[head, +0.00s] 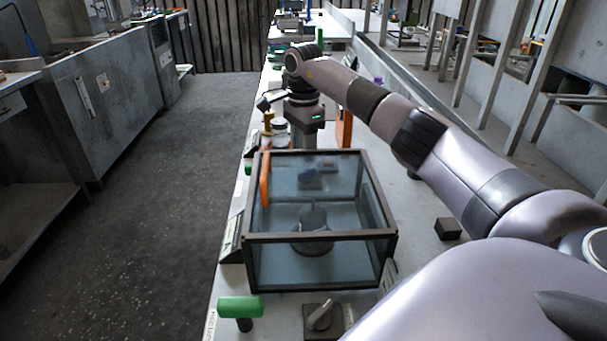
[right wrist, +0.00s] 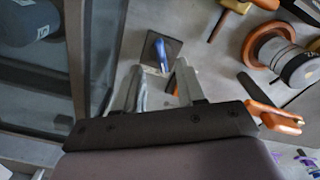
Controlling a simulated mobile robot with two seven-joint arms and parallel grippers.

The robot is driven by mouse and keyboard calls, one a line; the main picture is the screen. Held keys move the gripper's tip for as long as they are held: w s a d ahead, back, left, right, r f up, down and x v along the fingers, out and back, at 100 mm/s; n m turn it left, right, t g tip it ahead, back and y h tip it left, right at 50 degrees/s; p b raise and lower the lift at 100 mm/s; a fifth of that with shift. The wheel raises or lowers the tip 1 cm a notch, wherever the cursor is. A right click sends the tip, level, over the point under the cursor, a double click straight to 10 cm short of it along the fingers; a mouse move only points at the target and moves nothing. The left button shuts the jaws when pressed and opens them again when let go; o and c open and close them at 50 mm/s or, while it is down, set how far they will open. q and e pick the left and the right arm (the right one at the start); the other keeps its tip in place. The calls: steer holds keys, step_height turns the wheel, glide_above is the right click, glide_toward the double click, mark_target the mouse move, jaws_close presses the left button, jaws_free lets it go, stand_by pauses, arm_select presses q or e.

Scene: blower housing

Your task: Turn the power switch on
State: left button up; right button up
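In the right wrist view, a dark square switch plate (right wrist: 155,58) with a blue lever (right wrist: 162,54) lies just beyond my right gripper (right wrist: 158,78). The gripper's two grey fingers are spread apart, with nothing visibly held between them. The lever appears in line with the gap; I cannot tell whether the fingers touch it. In the head view my right arm reaches over the bench to the far side of the glass box, and its fingertips cannot be made out there. Another square plate with a grey lever (head: 321,316) is at the near bench edge. My left gripper is not in view.
A dark-framed glass box (head: 320,237) stands on the bench, also close on the left in the right wrist view (right wrist: 75,60). A green-topped handle (head: 241,307) is near the front, and a dark block (head: 448,229) sits right of the box. A copper-coloured spool (right wrist: 268,46) lies right of the switch.

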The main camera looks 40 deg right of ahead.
step_height(320, 180, down, 6)
steer(key=shift+f, duration=0.1)
steer(key=shift+c, duration=0.3)
jaws_close()
